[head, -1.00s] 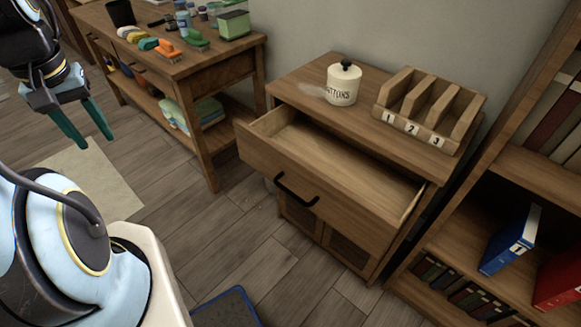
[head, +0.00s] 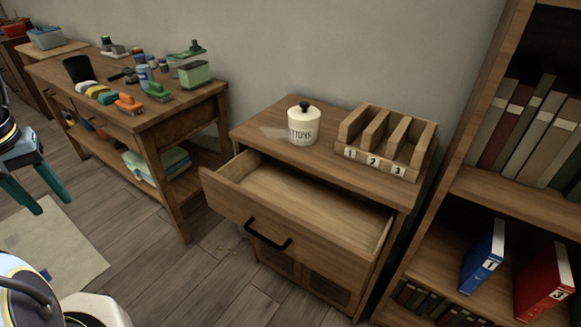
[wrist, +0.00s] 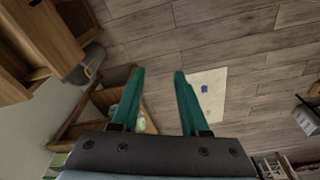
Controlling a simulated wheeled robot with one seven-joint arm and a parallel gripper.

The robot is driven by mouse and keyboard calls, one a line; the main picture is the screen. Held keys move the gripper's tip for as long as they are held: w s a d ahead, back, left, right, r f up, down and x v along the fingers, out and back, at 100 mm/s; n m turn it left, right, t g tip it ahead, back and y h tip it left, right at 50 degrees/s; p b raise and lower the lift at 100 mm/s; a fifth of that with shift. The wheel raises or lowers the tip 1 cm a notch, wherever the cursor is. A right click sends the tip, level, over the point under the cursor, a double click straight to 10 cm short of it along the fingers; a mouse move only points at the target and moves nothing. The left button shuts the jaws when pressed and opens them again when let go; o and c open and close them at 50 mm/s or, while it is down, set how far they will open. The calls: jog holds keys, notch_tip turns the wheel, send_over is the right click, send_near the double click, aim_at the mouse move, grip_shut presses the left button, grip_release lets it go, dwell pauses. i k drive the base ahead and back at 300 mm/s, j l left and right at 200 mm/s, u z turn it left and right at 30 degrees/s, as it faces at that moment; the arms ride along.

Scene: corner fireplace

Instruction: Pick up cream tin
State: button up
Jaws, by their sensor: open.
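The cream tin (head: 304,124) has a black knob on its lid and dark lettering, partly readable as "TTONS". It stands upright on top of the wooden cabinet (head: 255,118), left of the numbered wooden rack. My gripper (head: 40,195) is at the left edge of the head view, well left of the cabinet and away from the tin. In the wrist view my gripper (wrist: 156,75) has its two green fingers apart with nothing between them, over the floor. The tin does not show in the wrist view.
The cabinet's top drawer (head: 250,210) is pulled open and looks empty. A wooden rack (head: 385,145) marked 1, 2, 3 stands beside the tin. A workbench (head: 150,118) with brushes and bottles is at left, a bookshelf (head: 480,190) at right. A pale mat (head: 55,245) lies on the floor.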

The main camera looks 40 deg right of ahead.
aim_at(303, 136)
jog(key=i+l+z, duration=0.15)
jog(key=i+z, duration=0.9)
jog(key=k+j, duration=0.05)
